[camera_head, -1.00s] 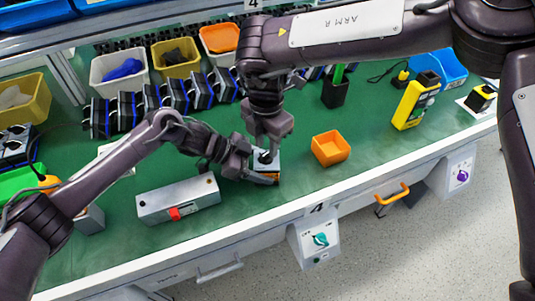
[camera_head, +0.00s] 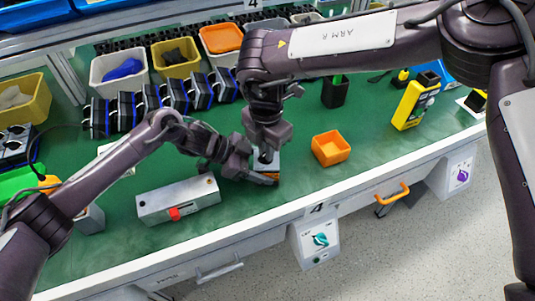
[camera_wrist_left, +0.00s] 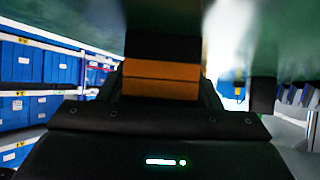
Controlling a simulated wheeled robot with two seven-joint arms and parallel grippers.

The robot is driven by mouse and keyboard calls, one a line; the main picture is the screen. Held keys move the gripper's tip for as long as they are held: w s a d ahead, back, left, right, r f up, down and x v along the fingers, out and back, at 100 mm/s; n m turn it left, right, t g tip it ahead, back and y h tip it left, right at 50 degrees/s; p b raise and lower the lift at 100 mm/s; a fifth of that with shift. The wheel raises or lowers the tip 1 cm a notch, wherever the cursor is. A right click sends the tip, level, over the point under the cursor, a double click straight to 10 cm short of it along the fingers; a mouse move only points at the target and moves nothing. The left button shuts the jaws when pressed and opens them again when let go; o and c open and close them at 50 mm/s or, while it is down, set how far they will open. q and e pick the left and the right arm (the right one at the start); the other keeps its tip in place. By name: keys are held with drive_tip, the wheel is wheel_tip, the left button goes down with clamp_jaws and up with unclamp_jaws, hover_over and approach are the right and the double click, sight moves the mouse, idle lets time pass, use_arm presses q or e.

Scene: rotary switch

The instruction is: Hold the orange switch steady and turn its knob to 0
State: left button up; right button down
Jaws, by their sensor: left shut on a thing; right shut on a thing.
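The switch (camera_head: 270,171) sits on the green table, with an orange lower edge and a lighter top plate; much of it is hidden by my arms. My left gripper (camera_head: 254,174) reaches it from the left, low over the table, and is shut on its side. In the left wrist view, the orange body of the switch (camera_wrist_left: 160,80) shows in the gripper's grasp. My right gripper (camera_head: 266,155) points down onto the switch from above and is shut on its knob. The knob's pointer and the 0 mark are hidden or too small to read.
An orange tray (camera_head: 331,148) stands right of the switch. A grey box with a red part (camera_head: 180,199) lies left and in front. A yellow meter (camera_head: 412,104) is farther right. Several black devices and bins line the back. Green table in front of the switch is clear.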

drive_tip(key=n, duration=0.8)
drive_tip(key=c, duration=1.5)
unclamp_jaws()
drive_tip(key=shift+n, duration=0.4)
drive_tip(key=shift+r, duration=2.55)
use_arm(q)
drive_tip(key=o, duration=1.1)
